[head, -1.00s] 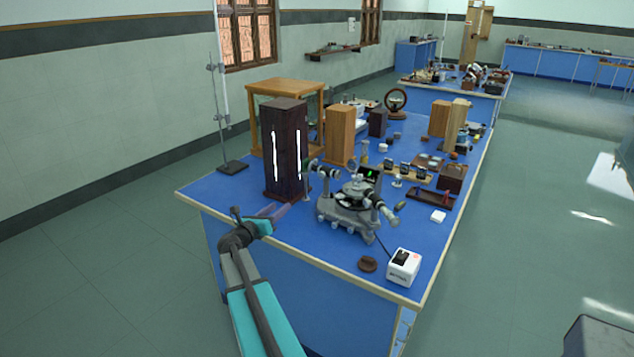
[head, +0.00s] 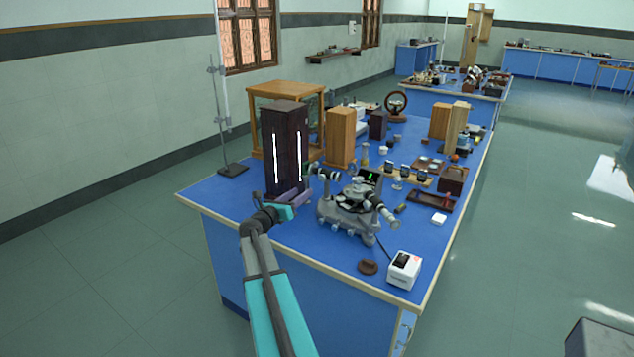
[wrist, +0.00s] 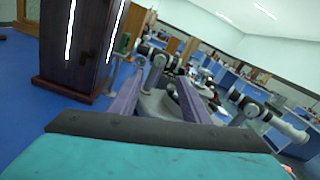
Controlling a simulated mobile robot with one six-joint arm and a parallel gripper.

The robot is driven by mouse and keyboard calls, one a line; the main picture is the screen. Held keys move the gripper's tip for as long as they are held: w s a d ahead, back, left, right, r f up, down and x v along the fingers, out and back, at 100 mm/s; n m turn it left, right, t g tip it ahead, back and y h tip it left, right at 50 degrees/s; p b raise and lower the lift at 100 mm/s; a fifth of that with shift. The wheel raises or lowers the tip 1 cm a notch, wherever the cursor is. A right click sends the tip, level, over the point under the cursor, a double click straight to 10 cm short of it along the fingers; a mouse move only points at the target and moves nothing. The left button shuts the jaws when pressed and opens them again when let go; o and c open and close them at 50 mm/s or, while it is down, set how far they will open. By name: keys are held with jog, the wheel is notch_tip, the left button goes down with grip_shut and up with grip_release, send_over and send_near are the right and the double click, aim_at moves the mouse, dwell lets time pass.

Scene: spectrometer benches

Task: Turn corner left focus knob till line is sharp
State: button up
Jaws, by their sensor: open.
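The grey spectrometer (head: 348,210) stands on the near bench, with one dark tube (head: 322,180) pointing left and another (head: 380,209) pointing right. It also shows in the wrist view (wrist: 158,106), partly hidden by my fingers. I cannot pick out the focus knob for certain. A small dark screen (head: 370,176) with a green mark stands behind the spectrometer; the line's sharpness is too small to tell. My gripper (head: 301,190) is open and empty at the spectrometer's left. In the wrist view its purple fingers (wrist: 158,82) are spread, with the left-pointing tube between and beyond them.
A tall dark lamp housing (head: 285,150) with bright slits stands close to my gripper's left. A white box (head: 404,268) and a brown disc (head: 368,267) lie near the front corner. The blue bench top (head: 310,245) is clear in front of the spectrometer.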

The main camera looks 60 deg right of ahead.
aim_at(321, 178)
jog(key=shift+d+p, duration=1.6)
jog(key=shift+d, duration=4.65)
jog(key=c, duration=0.9)
jog(key=shift+a+f, duration=0.1)
jog(key=shift+a, duration=0.3)
jog(key=shift+c, duration=0.7)
jog(key=shift+d, duration=0.25)
jog(key=shift+s+d+b, duration=0.1)
jog(key=shift+d+b, duration=0.05)
jog(key=shift+b, duration=0.5)
